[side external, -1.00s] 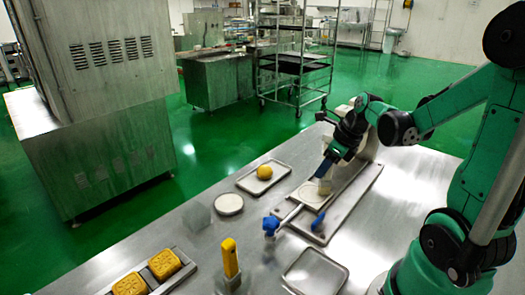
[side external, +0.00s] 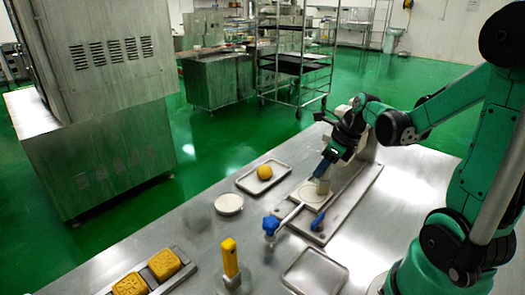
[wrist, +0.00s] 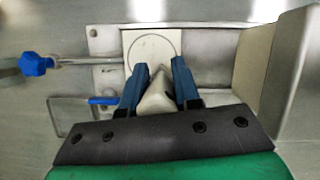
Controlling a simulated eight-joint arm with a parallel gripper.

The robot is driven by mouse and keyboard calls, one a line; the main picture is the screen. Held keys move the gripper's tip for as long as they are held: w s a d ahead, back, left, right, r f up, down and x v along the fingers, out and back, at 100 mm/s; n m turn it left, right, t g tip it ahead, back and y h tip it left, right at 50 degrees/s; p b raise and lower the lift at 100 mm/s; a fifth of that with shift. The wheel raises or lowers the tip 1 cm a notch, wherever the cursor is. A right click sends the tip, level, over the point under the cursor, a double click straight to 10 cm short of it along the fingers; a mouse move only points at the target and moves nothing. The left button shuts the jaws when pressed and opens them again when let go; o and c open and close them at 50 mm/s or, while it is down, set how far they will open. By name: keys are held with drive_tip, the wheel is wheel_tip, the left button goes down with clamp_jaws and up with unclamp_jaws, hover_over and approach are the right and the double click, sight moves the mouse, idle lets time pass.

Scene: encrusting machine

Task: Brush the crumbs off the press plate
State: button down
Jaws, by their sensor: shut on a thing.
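My gripper (side external: 325,170) is over the press at the middle right of the table, its two blue fingers shut on a pale brush (wrist: 156,97). In the side view the brush's beige lower part (side external: 323,187) shows just below the fingers, over or on the press plate. The press plate (wrist: 152,47) is a pale square with a round outline, and it also shows in the side view (side external: 307,195). The fingers and brush hide part of it. I cannot make out crumbs at this size. A lever with a blue knob (side external: 270,225) sticks out beside the plate.
A tray with a yellow ball (side external: 264,171), a white round dish (side external: 229,204), a yellow-handled tool (side external: 230,257), a mould with yellow cakes (side external: 165,264) and an empty tray (side external: 315,272) stand around the press. A tall block (wrist: 253,65) rises right of the plate.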

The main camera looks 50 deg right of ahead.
drive_tip(key=shift+s, duration=0.45)
drive_tip(key=shift+a, duration=1.6)
drive_tip(key=shift+w, duration=2.65)
drive_tip(key=shift+s, duration=2.6)
drive_tip(key=shift+w, duration=2.65)
wheel_tip(320, 180, up, 8)
